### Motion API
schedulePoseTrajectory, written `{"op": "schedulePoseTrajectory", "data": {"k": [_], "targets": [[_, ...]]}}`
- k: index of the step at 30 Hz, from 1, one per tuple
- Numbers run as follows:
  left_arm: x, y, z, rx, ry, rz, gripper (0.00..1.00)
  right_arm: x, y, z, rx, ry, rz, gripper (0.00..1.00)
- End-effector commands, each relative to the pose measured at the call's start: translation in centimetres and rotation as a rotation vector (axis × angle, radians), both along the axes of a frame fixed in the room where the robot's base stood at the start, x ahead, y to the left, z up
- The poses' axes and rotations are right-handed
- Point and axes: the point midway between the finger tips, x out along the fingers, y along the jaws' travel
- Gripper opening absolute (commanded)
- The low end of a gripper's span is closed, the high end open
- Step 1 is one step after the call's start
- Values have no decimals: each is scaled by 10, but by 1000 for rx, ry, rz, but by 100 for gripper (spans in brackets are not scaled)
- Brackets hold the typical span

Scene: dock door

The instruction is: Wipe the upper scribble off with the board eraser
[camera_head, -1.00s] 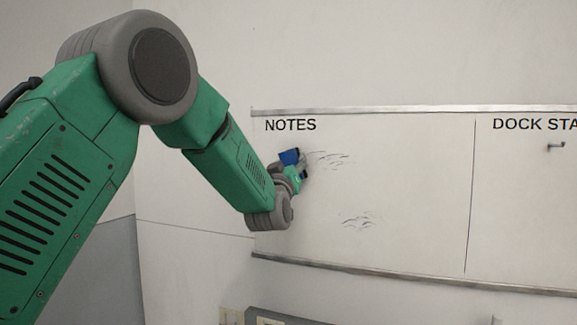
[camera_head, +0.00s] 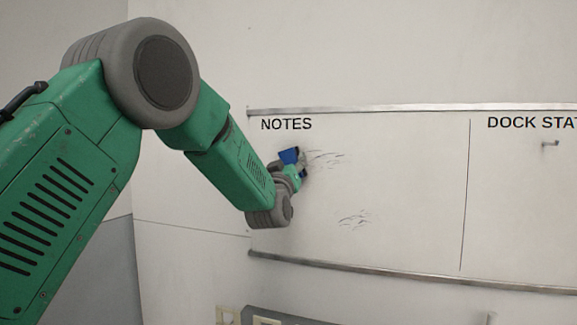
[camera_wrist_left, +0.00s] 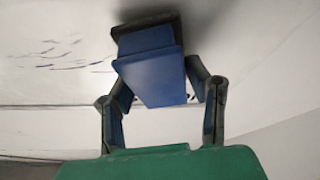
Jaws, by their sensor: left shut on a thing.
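The whiteboard (camera_head: 400,190) hangs on the wall with a NOTES section at its left. The upper scribble (camera_head: 328,158) is a patch of thin dark strokes under the NOTES label. The lower scribble (camera_head: 357,220) sits below it. My left gripper (camera_head: 301,168) is at the left end of the upper scribble, shut on the board eraser (camera_head: 289,156). In the left wrist view the eraser (camera_wrist_left: 152,70) is a blue block with a dark pad, held between the fingers of my gripper (camera_wrist_left: 160,90). Its pad is at or close to the board; exact contact is unclear. My right gripper is out of view.
A metal rail (camera_head: 400,107) runs along the board's top and another (camera_head: 370,273) along its bottom. Pale boxes (camera_head: 228,315) show below the board.

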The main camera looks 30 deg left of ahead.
Motion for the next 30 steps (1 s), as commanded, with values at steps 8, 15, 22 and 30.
{"op": "schedulePoseTrajectory", "data": {"k": [8, 15, 22, 30], "targets": [[6, 4, 0, -2, -1, 1, 21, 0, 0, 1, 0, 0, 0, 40], [8, 4, -1, -2, 0, 0, 21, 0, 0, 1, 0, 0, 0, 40], [11, -10, -1, -1, 1, -1, 21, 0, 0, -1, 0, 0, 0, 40], [15, -32, 0, 0, 0, 0, 21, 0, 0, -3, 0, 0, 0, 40]]}}
